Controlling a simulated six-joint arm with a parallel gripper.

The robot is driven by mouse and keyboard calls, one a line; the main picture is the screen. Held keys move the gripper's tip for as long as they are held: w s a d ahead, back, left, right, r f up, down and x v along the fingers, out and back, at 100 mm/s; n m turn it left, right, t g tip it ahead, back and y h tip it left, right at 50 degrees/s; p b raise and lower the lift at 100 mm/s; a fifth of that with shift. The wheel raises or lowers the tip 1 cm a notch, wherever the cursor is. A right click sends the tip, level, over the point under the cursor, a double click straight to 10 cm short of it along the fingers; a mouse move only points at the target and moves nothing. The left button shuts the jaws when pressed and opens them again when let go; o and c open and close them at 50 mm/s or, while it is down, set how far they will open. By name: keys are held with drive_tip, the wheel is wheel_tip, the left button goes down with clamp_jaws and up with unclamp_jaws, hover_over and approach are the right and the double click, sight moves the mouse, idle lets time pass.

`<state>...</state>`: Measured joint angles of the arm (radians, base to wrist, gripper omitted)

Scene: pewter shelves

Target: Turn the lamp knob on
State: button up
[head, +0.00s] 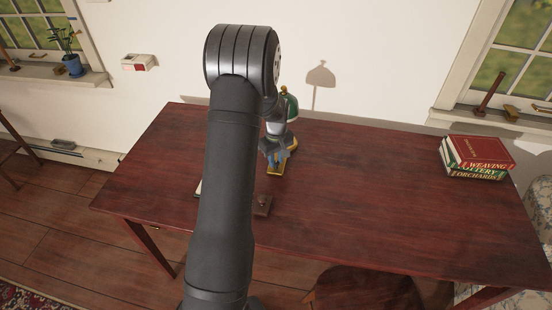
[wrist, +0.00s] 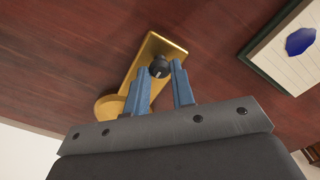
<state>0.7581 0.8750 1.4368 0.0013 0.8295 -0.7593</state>
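The lamp stands on the table behind my arm in the head view. Its green shade (head: 291,107) and part of its yellow brass base (head: 276,169) show; the rest is hidden by my arm. In the wrist view the brass base (wrist: 150,50) carries a round black knob (wrist: 160,67) with a light mark on it. My gripper (head: 273,152) is just over the base. In the wrist view its two blue fingers (wrist: 160,72) are apart, with the knob between or just beyond their tips. I see small gaps beside the knob; contact cannot be told.
A notepad (wrist: 288,50) with a blue shape on it lies right of the lamp in the wrist view. A small dark block (head: 263,205) lies nearer on the red-brown table (head: 350,190). Books (head: 476,155) are stacked at the right end. The table between is clear.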

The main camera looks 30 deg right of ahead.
clamp_jaws()
drive_tip(key=shift+m, duration=0.3)
drive_tip(key=m, duration=0.3)
drive_tip(key=shift+m, duration=0.4)
drive_tip(key=m, duration=0.4)
drive_tip(key=shift+m, duration=0.3)
drive_tip(key=m, duration=0.4)
drive_tip(key=shift+m, duration=2.5)
